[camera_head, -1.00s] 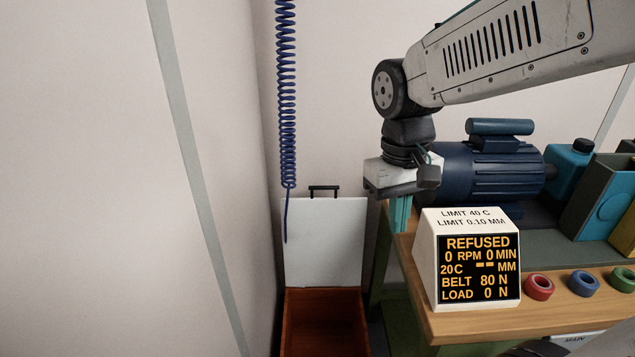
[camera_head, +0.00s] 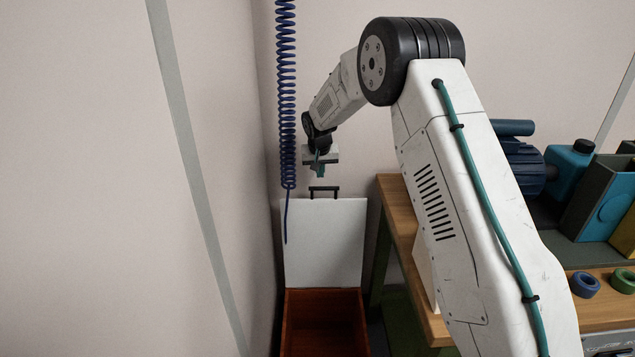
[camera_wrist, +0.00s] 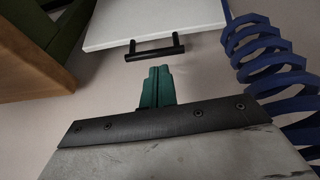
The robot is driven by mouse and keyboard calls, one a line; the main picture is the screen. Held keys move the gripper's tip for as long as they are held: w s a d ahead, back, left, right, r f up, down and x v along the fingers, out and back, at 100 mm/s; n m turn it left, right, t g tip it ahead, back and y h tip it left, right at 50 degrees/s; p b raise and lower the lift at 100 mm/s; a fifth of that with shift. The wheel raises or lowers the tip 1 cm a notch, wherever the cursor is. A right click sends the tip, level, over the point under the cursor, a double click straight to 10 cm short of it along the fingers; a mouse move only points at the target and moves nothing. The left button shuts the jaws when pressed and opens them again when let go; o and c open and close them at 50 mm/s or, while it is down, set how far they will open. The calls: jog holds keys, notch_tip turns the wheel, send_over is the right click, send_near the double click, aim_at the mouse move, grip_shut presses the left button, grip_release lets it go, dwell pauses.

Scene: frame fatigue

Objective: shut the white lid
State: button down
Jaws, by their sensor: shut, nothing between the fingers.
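The white lid (camera_head: 325,240) stands upright and open at the back of a reddish-brown box (camera_head: 325,322). A black handle (camera_head: 324,190) sits on the lid's top edge. My gripper (camera_head: 320,172) hangs just above the handle in the head view, fingers pointing down. In the wrist view the green fingers (camera_wrist: 158,84) are together and empty, pointing towards the black handle (camera_wrist: 154,48) with a gap between. The white lid (camera_wrist: 150,18) shows beyond the handle there.
A coiled blue hose (camera_head: 286,100) hangs just left of my gripper and also shows close by in the wrist view (camera_wrist: 265,60). A wooden workbench (camera_head: 400,220) with a blue motor (camera_head: 525,165) stands to the right. The wall is close on the left.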

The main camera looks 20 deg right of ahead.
jog(key=shift+m+t, duration=0.3)
jog(key=shift+t, duration=0.1)
jog(key=x, duration=0.3)
jog(key=w+x, duration=0.1)
jog(key=x, duration=0.2)
jog(key=w+r+x, duration=0.1)
jog(key=x, duration=0.2)
